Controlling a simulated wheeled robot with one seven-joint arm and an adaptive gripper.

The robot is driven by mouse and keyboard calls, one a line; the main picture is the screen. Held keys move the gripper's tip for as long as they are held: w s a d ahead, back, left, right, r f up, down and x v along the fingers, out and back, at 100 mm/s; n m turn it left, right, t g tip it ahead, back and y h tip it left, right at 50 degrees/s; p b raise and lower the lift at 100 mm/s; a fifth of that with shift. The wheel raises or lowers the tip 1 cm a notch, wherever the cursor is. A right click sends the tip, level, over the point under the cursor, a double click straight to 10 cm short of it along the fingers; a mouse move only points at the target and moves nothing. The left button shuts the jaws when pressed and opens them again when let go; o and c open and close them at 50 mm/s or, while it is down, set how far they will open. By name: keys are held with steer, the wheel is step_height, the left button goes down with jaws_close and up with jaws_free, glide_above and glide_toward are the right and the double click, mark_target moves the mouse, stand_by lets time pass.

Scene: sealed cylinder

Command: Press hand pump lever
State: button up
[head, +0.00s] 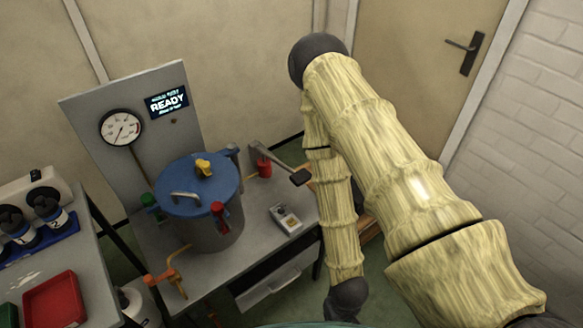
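The hand pump (264,168) with a small red body stands at the back right of the grey bench, right of the blue-lidded cylinder (205,215). Its grey lever (272,158) slopes down to the right and ends in a black grip (300,177). The grip is near the bench's right edge, just left of my forearm in the picture. My gripper is not in view; my arm bends down and its dark wrist joint shows at the bottom edge. Nothing is seen touching the lever.
A panel behind the cylinder carries a round gauge (121,128) and a screen (167,103) reading READY. A small grey box (286,219) lies on the bench before the pump. An orange valve (168,273) is at front left. A red tray (55,300) is on the left table.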

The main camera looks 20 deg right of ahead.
steer(key=w+n, duration=0.1)
steer(key=w, duration=0.3)
steer(key=w+a+r+n, duration=0.1)
steer(key=w+n, duration=0.1)
steer(key=w, duration=0.2)
steer(key=w+a+r+n+y, duration=0.1)
steer(key=w+n, duration=0.1)
steer(key=w, duration=0.2)
steer(key=shift+w+a, duration=0.1)
steer(key=shift+w, duration=0.15)
jaws_close()
step_height(320, 180, up, 30)
steer(key=n+h+b, duration=0.1)
steer(key=n, duration=1.6)
glide_above(298, 177)
steer(key=shift+f, duration=0.1)
step_height(298, 177, down, 14)
steer(key=p, duration=0.4)
